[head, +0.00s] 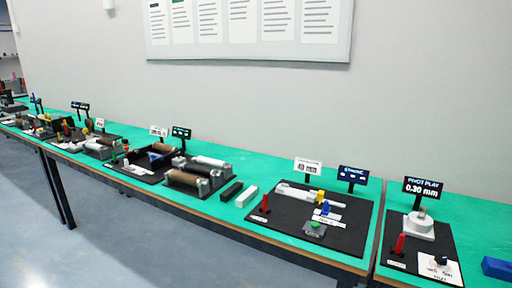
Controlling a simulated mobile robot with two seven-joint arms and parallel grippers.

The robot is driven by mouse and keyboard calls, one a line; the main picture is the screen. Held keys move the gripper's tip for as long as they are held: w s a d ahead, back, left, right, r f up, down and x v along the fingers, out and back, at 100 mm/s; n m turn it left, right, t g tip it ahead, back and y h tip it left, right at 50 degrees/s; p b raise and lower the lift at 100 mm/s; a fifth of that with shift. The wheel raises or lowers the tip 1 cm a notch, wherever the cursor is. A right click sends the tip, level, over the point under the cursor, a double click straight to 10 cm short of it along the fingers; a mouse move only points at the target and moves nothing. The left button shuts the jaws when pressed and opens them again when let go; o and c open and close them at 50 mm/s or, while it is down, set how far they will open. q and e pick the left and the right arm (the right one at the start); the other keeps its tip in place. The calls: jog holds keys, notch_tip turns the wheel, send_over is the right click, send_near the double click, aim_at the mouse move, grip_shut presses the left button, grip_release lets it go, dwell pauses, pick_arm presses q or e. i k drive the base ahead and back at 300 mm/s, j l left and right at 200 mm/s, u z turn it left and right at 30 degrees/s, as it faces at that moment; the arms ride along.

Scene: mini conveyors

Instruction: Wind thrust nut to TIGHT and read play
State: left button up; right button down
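The pivot play station is a black board (388,222) at the right end of the bench. Its display (422,187) reads "PIVOT PLAY 0.30 mm". A dark knob with a light top (439,263) sits on a white card (429,272) at the front right of the board. The card carries small lettering with what looks like "NUT" at the bottom; I cannot read the knob's setting. A white block with a grey round cap (421,221) stands behind it, and a red upright handle (399,246) stands at the left. Neither of my grippers is in view.
A blue block (497,268) lies at the right edge. More stations line the green bench (375,264) leftward. Floor in front is clear.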

aim_at(441, 260)
jog(key=z, duration=1.4)
